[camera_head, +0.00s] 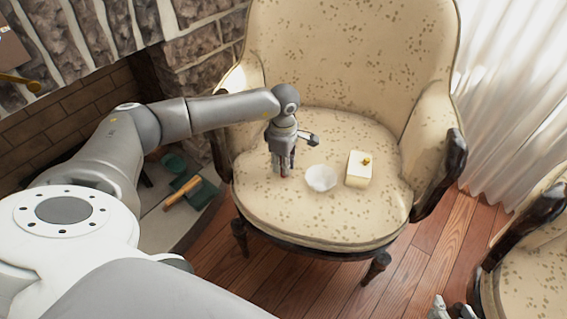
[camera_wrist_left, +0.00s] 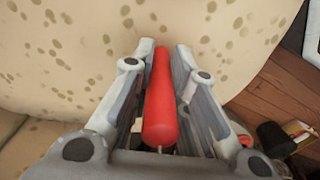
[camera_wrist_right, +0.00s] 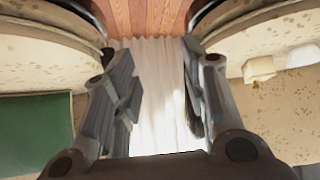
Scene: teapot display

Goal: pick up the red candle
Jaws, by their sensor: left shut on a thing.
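The red candle (camera_wrist_left: 162,100) stands out between the fingers of my left gripper (camera_wrist_left: 164,52) in the left wrist view, with its wick end toward the camera. The fingers are shut on its sides. In the head view my left gripper (camera_head: 283,160) points down at the left part of the cream armchair's seat (camera_head: 310,225). Only a small reddish bit of the candle shows below the fingers there, at or close to the seat. My right gripper (camera_wrist_right: 158,75) is open and empty in the right wrist view.
A white bowl (camera_head: 320,178) and a cream box (camera_head: 358,168) with a gold knob stand on the seat, right of my left gripper. The armrests (camera_head: 433,160) bound the seat. A second armchair (camera_head: 535,265) stands at the lower right. A stone fireplace (camera_head: 205,60) is behind my left arm.

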